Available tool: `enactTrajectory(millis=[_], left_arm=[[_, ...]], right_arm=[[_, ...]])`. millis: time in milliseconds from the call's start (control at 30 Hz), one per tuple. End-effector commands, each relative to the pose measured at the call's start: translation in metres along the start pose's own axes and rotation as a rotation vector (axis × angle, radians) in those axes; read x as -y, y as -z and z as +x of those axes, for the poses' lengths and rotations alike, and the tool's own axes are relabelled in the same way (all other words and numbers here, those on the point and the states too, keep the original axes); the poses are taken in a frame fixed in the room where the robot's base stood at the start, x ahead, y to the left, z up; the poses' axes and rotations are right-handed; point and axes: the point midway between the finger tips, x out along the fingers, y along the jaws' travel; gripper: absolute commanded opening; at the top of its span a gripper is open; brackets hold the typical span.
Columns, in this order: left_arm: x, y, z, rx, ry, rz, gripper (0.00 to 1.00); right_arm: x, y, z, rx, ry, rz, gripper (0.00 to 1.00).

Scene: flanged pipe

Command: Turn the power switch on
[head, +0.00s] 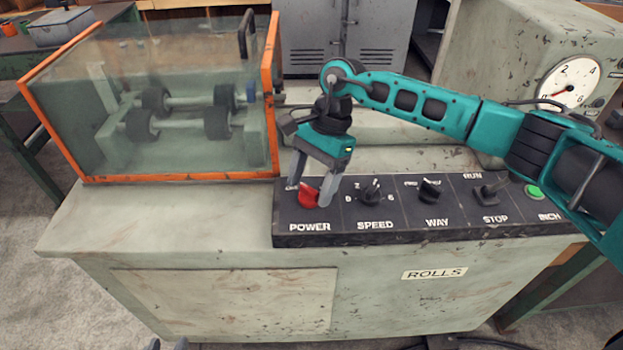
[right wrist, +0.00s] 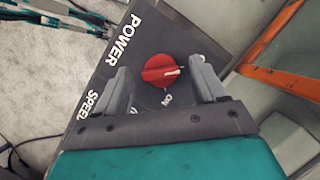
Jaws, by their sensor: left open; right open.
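The red power knob (head: 309,196) sits on the dark control panel above the POWER label. It also shows in the right wrist view (right wrist: 158,72), where its white pointer mark points right and the ON label (right wrist: 167,98) lies below it. My right gripper (head: 311,191) is open over the knob, with one finger on each side. In the right wrist view its fingers (right wrist: 160,68) show a small gap to the knob on both sides. Only the tips of my left gripper (head: 168,344) show at the bottom edge of the head view, open and apart from the panel.
The panel also carries the SPEED knob (head: 370,190), WAY knob (head: 429,190), RUN/STOP lever (head: 490,190) and a green button (head: 534,191). An orange-framed clear guard (head: 150,100) stands left of the panel over rollers. A gauge (head: 569,82) is at the right. The bench top left of the panel is clear.

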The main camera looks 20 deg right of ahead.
Motion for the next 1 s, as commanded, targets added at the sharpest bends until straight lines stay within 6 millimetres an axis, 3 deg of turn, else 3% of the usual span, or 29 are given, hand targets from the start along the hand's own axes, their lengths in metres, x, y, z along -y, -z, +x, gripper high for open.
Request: enactTrajectory(millis=[100,700,1000], left_arm=[[0.0002,0.0005,0.0000,-0.001,0.000,0.000,0.43],[0.0004,0.0001,-0.0002,-0.001,0.001,0.000,0.43],[0.0000,-0.0022,0.0000,0.003,0.000,-0.001,0.43]], right_arm=[[0.0000,-0.0001,0.0000,0.000,0.000,0.000,0.70],[0.0001,-0.0001,-0.0006,0.000,0.000,0.000,0.14],[-0.0003,0.0000,-0.0006,0.000,0.017,0.039,0.14]])
